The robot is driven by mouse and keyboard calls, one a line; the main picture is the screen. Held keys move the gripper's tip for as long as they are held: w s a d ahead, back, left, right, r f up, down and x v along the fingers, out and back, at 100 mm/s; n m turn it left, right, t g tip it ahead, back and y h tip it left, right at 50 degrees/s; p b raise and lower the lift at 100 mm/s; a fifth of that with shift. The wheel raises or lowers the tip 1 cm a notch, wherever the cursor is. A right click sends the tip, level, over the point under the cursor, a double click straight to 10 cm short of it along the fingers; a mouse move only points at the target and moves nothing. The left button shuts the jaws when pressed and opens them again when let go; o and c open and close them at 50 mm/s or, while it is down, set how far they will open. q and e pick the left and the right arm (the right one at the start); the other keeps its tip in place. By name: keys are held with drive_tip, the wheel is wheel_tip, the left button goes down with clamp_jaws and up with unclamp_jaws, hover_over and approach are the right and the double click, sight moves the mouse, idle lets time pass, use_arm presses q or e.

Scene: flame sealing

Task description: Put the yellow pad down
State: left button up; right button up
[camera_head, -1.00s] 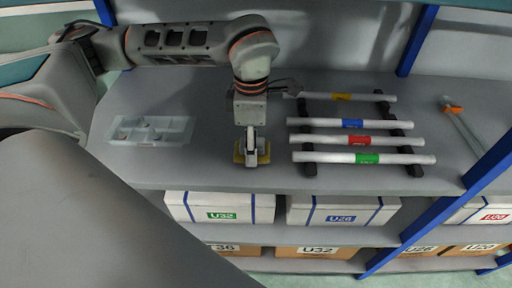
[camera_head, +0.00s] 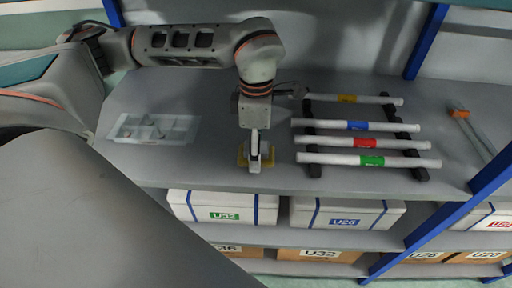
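The yellow pad (camera_head: 242,154) is at the front of the grey shelf top, partly hidden behind my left gripper (camera_head: 254,165). The gripper points down right over the pad, and yellow shows on both sides of its fingers. I cannot tell whether the pad touches the shelf or whether the fingers are closed on it. My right gripper is not in view.
A clear compartment tray (camera_head: 120,133) with small items lies to the left. To the right, several white tubes with coloured labels lie across a black rack (camera_head: 314,170). An orange-ended tool (camera_head: 460,114) lies far right. White boxes (camera_head: 346,213) stand on the shelf below.

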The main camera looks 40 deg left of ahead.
use_arm(q)
wheel_tip(320, 180, up, 6)
drive_tip(key=shift+r, duration=0.25)
drive_tip(key=shift+r+p, duration=0.3)
drive_tip(key=shift+r, duration=0.2)
